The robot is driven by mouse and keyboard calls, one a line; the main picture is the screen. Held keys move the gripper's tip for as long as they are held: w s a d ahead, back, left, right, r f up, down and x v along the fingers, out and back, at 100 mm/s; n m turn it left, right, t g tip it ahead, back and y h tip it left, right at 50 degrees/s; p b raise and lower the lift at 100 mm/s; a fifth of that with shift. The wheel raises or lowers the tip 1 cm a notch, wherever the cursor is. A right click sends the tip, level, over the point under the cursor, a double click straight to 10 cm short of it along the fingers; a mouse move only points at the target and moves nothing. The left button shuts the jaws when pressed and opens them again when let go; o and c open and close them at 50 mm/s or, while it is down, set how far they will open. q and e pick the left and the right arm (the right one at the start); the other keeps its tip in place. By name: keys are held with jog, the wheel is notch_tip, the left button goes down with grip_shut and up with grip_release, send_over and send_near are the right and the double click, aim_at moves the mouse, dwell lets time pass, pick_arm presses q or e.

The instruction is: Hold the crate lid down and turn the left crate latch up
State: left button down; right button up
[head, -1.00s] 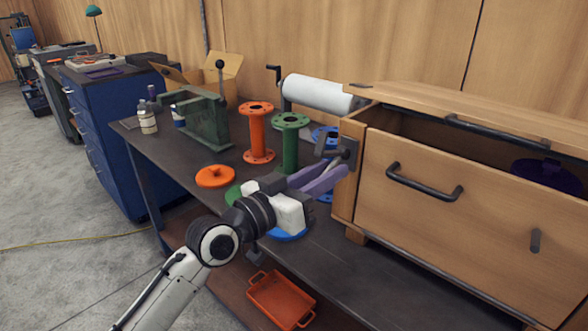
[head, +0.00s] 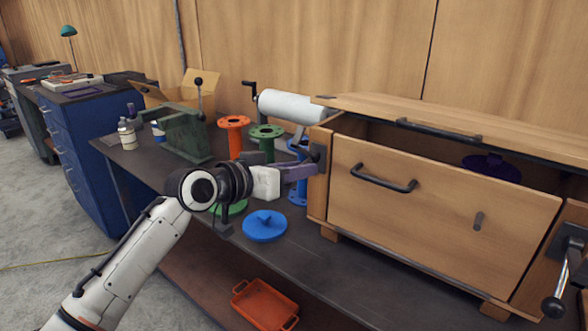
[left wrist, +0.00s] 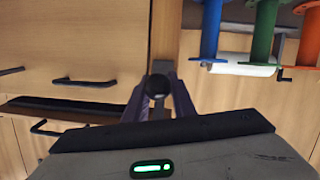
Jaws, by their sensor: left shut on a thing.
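The wooden crate (head: 440,225) stands on the right of the bench. Its lid (head: 400,108) has a dark bar handle (head: 438,129), and an open gap shows between the lid and the front panel. The left latch (head: 317,157) is a dark fitting on the crate's left post. My left gripper (head: 303,173), with purple fingers, is at this latch and shut on it. In the left wrist view the fingers (left wrist: 158,98) flank the latch's dark round knob (left wrist: 158,85). The right latch (head: 570,245) has its ball-ended lever hanging down. My right gripper is not in view.
A purple part (head: 490,167) lies inside the crate. Orange (head: 234,137), green (head: 266,143) and blue (head: 298,180) flanged pipes stand left of the crate. A blue lid (head: 264,226) lies on the bench near my left arm. An orange tray (head: 265,304) sits on the lower shelf.

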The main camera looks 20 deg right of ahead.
pick_arm(q)
jog(key=c, duration=1.8)
grip_release()
jog(key=shift+c, duration=0.2)
jog(key=b+v, duration=0.1)
jog(key=v, duration=0.9)
